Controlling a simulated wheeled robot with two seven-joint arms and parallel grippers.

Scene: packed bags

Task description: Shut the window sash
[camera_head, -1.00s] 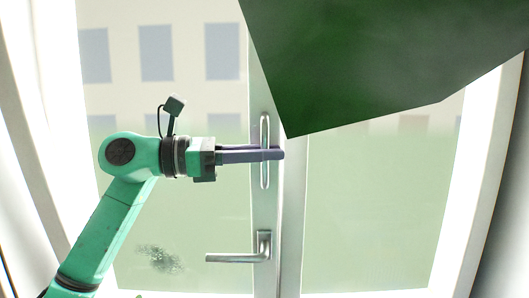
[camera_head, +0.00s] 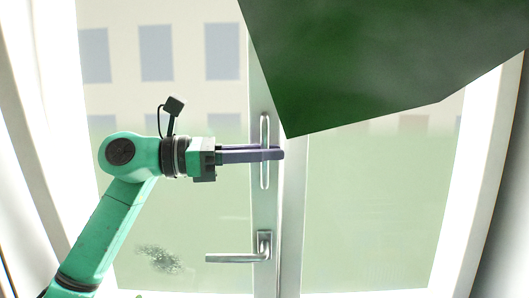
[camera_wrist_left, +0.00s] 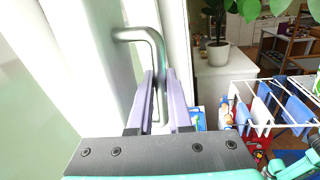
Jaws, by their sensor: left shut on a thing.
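The window sash (camera_head: 200,200) is a tall glazed panel with a pale frame, in the left half of the head view. A vertical metal bar handle (camera_head: 265,180) is on its right stile, and a lever handle (camera_head: 238,257) sits below. My left gripper (camera_head: 275,154) reaches in from the left with its purple fingers across the bar. In the left wrist view, the bent metal bar (camera_wrist_left: 157,50) runs down between the two fingers (camera_wrist_left: 160,95), which are shut on it. I cannot tell from these views whether the sash is fully closed. My right gripper is not in view.
A large dark green flat shape (camera_head: 370,60) covers the upper right of the head view. In the left wrist view, a drying rack (camera_wrist_left: 265,105) with blue and white cloths stands at the right, near a potted plant (camera_wrist_left: 215,50) on a white cabinet.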

